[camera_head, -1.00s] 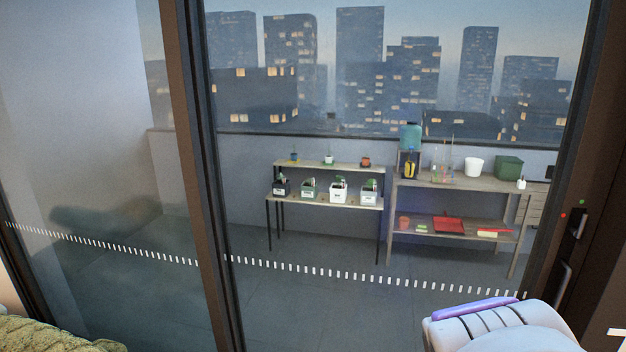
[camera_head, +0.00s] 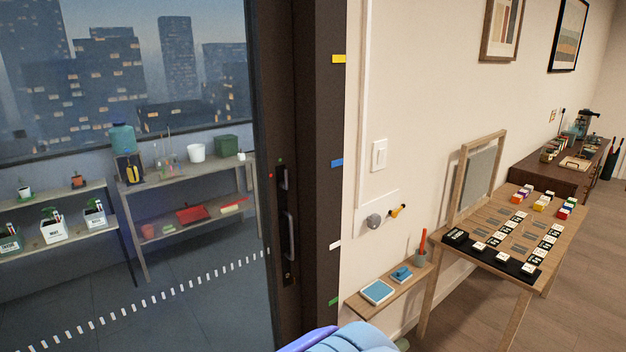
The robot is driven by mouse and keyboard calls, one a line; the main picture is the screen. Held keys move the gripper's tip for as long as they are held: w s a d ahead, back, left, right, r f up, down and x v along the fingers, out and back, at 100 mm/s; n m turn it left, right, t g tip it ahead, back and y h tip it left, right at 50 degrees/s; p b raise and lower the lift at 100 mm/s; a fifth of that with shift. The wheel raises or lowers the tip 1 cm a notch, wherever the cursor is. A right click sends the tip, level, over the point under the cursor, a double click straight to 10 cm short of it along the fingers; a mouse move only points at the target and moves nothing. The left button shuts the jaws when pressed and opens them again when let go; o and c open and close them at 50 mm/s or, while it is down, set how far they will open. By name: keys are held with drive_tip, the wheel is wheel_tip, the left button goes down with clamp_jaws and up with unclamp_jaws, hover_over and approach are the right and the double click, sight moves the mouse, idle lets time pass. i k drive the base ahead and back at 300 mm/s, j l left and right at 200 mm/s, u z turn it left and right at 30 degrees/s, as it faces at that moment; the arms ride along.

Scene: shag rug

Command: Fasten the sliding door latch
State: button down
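The sliding glass door (camera_head: 140,255) fills the left of the view, with its dark frame meeting the dark jamb near the middle. A latch (camera_head: 283,177) sits on the door's edge stile, with a small red mark to its left and a green mark above it. A long pull handle (camera_head: 290,236) is below the latch. The latch is too small to tell its position. At the bottom centre, a rounded light-blue and purple shape shows, likely part of my arm. My gripper's fingers are not in view.
A narrow wall shelf (camera_head: 392,290) with a blue box and cup stands right of the jamb. A wooden table (camera_head: 455,262) with labelled blocks is farther right. A dark sideboard (camera_head: 530,172) stands behind. Open wood floor (camera_head: 585,290) lies at right.

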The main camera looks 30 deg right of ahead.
sight(283, 185)
drive_tip(key=z, duration=0.75)
